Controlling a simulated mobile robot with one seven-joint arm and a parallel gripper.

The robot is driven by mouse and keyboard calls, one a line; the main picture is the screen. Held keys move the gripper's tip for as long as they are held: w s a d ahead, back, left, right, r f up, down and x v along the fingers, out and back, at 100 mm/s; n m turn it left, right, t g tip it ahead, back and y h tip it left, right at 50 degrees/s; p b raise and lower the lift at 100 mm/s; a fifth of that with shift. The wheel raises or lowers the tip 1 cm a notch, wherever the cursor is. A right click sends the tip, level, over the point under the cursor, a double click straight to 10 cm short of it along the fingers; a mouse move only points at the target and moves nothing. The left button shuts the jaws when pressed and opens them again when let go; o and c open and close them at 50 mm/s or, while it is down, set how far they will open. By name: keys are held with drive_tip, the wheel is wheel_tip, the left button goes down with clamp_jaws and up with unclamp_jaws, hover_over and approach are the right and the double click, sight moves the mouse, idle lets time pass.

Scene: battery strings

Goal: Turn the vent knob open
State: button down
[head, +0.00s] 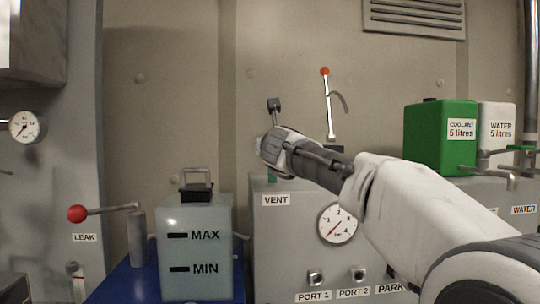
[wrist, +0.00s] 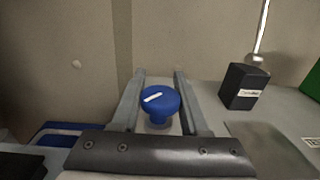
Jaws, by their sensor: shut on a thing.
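The vent knob (wrist: 160,99) is a round blue knob with a white line on its top. In the wrist view it sits between the two fingers of my gripper (wrist: 160,76), and the line slants slightly up to the right. My gripper is shut on the knob from above. In the head view my gripper (head: 267,145) is over the grey cabinet's top, above the VENT label (head: 275,200), and it hides the knob.
A dark block with a red-tipped lever (head: 328,105) stands behind my wrist. A green coolant can (head: 440,137) and a white water can (head: 497,130) stand right. A MAX/MIN tank (head: 196,255) and a red-ended LEAK lever (head: 100,211) are left.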

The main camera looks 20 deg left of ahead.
drive_tip(key=m+t+h, duration=0.1)
drive_tip(key=m+h, duration=0.1)
drive_tip(key=h, duration=0.1)
drive_tip(key=shift+d+h, duration=0.15)
drive_tip(key=shift+h, duration=0.25)
drive_tip(key=m+h+p, duration=0.2)
drive_tip(key=h, duration=0.1)
drive_tip(key=d+m+h+p, duration=0.1)
drive_tip(key=m+h+p, duration=0.1)
drive_tip(key=h, duration=0.1)
drive_tip(key=d+m+g+h+p, duration=0.1)
drive_tip(key=m+h+p, duration=0.1)
drive_tip(key=h+p, duration=0.1)
drive_tip(key=shift+m+h, duration=0.3)
drive_tip(key=shift+c, duration=2.1)
unclamp_jaws()
drive_tip(key=v, duration=1.7)
drive_tip(key=shift+s+a, duration=0.2)
